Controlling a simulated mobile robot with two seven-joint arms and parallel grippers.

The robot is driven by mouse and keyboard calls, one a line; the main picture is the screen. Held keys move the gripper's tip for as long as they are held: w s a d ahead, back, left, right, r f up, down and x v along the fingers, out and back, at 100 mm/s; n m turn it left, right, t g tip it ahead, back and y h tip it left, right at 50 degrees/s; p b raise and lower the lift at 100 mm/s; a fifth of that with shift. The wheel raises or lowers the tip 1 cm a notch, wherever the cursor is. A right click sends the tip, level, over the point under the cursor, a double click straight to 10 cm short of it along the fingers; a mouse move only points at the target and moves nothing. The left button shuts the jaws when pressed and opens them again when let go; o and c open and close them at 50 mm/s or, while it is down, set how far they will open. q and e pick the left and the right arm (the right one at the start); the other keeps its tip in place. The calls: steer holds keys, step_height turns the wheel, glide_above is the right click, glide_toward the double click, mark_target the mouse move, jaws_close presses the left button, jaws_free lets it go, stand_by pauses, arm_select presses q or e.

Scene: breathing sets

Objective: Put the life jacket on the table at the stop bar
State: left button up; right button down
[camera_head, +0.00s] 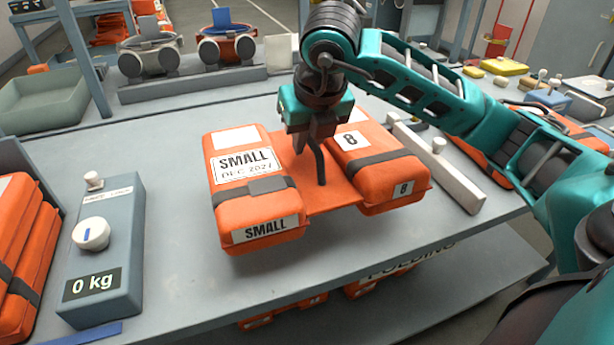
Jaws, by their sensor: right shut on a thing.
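The orange life jacket (259,212) is over the grey table (180,265), with white labels reading SMALL and 8 and dark straps. My right gripper (319,178) reaches down from above and is shut on the jacket between its two padded halves. The jacket lies roughly level; a shadow shows under its front edge, and it looks slightly above the table. The pale stop bar (452,175) runs along the table's right side, a short gap to the right of the jacket. My left gripper is not in view.
A grey box with a dial and a 0 kg display (103,250) stands left of the jacket, beside stacked orange jackets (25,255). A grey-green tray (45,102) and two breathing sets (228,45) are at the back. The table's front centre is clear.

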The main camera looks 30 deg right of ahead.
mark_target(309, 164)
steer(key=shift+f, duration=1.65)
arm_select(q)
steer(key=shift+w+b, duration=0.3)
arm_select(e)
steer(key=shift+f, duration=1.9)
steer(key=c, duration=1)
jaws_free()
steer(key=shift+f, duration=0.1)
steer(key=shift+c, duration=0.2)
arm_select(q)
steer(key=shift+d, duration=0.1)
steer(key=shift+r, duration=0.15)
